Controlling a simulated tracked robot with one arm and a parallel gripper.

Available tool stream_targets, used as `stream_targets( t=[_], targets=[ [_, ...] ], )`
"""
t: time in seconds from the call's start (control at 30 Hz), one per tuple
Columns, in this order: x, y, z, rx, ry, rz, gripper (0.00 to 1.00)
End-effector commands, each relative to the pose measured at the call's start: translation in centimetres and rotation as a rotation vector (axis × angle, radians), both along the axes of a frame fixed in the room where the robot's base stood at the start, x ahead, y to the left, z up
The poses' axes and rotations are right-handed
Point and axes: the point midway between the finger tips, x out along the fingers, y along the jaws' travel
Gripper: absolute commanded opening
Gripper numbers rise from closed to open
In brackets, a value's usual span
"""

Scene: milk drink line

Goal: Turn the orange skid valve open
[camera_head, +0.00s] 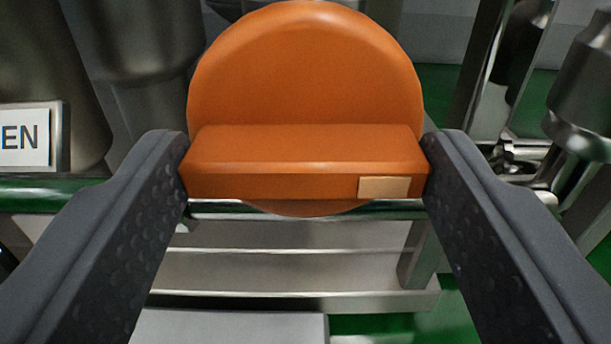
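The orange skid valve (305,70) is large in the upper middle of the view. It has a round disc with a thick crossbar handle (290,150) across its lower half. The bar lies level, with a small tan patch (384,187) near the right end of its front face. My gripper (306,165) has its two dark, dimpled fingers wide apart, one at each end of the bar. The fingertips meet the bar's ends with no visible gap. The valve body behind the disc is hidden.
A white sign (25,138) with letters "EN" stands at the left edge, before dark metal cylinders (145,50). A horizontal pipe (375,209) runs behind the handle. Metal rails and steps (290,270) lie below. Metal posts and fittings (590,85) stand at right; the floor is green.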

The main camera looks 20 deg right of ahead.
Motion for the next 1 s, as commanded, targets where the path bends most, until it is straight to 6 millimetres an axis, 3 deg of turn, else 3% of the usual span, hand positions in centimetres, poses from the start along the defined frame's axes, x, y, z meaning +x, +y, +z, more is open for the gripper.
stream_targets(
  t=[0.47, 1.0],
  targets=[
    [-0.03, 0.05, 0.04, -0.061, 0.021, 0.001, 0.39],
    [0.15, 0.12, 0.14, -0.482, 0.154, 0.001, 0.39]
  ],
)
